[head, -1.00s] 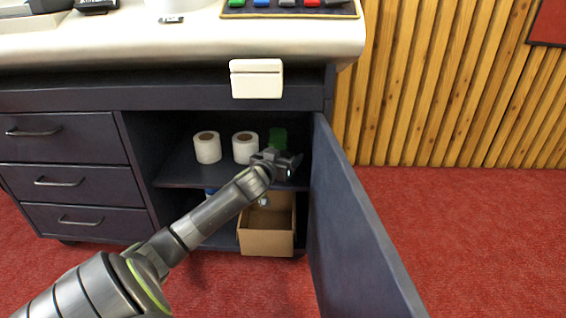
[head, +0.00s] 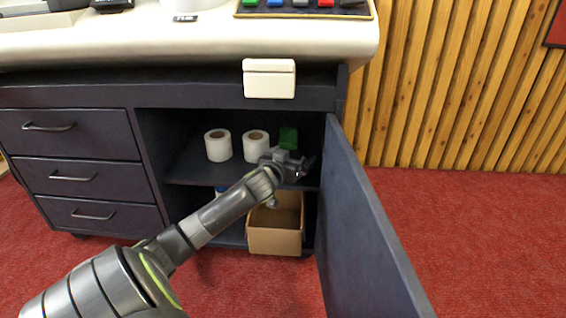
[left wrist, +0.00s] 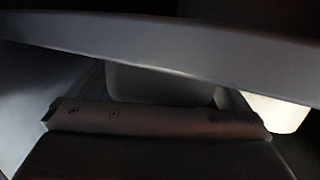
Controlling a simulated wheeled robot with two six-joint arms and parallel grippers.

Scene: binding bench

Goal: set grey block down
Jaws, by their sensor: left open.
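My left gripper (head: 298,168) is open at the front of the cabinet's middle shelf, just in front of a green block (head: 288,137). A small grey shape shows beside the gripper in the head view; I cannot tell whether it is the grey block or part of my wrist. In the left wrist view a grey, box-like shape (left wrist: 160,86) lies beyond the dark gripper body, partly hidden by a grey band across the picture. That view is dark, and contact cannot be told. My right gripper is not in view.
Two white rolls (head: 218,146) (head: 255,146) stand on the shelf (head: 195,172), left of the green block. A cardboard box (head: 275,241) is below. The open cabinet door (head: 365,225) stands on the right. A tray (head: 243,15) with several coloured pieces lies on the bench top.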

